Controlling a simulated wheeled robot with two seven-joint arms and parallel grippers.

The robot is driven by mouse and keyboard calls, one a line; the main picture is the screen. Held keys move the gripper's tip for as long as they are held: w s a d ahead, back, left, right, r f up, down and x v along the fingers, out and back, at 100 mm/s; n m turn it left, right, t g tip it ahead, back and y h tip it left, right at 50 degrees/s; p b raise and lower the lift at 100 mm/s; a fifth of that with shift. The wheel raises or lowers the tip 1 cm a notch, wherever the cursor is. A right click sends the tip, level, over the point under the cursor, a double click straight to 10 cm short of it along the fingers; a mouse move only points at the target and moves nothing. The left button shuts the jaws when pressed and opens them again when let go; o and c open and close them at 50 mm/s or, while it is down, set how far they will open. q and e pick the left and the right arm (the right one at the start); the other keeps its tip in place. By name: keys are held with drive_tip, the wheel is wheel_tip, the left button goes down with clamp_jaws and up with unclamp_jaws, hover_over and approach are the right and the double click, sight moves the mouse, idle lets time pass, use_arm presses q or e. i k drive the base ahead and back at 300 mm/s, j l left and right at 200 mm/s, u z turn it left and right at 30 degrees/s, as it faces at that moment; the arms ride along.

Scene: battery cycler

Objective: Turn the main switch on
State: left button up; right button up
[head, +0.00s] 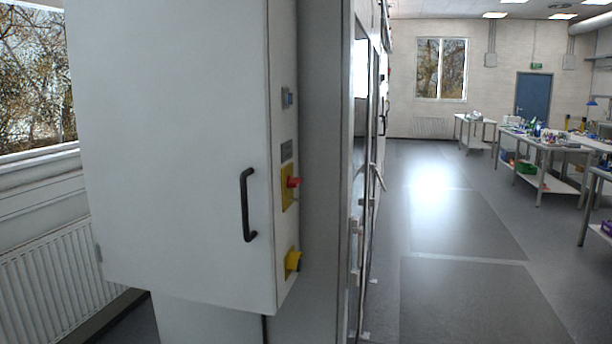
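A white cabinet (175,130) fills the left and centre of the head view. On its narrow right side sits a red rotary switch handle (293,182) on a yellow plate (286,197). I see this side at a steep angle, so the exact handle position is hard to tell. Below it is a yellow knob or box (292,261), and above it a small blue-grey element (288,97). Neither of my grippers is in view.
A black door handle (247,205) sticks out of the cabinet front. More tall cabinets with handles (378,177) stand behind it. Open grey floor (440,225) lies to the right, with workbenches (545,147) beyond. A radiator (65,270) stands under the left window.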

sight(292, 182)
drive_tip(key=i, duration=0.3)
drive_tip(key=u, duration=0.75)
drive_tip(key=i+l+u, duration=0.1)
drive_tip(key=l+u, duration=0.75)
drive_tip(key=u, duration=0.15)
drive_tip(key=l+u, duration=0.45)
drive_tip(key=k+l+u, duration=0.2)
drive_tip(key=l+u, duration=0.3)
drive_tip(key=j, duration=0.1)
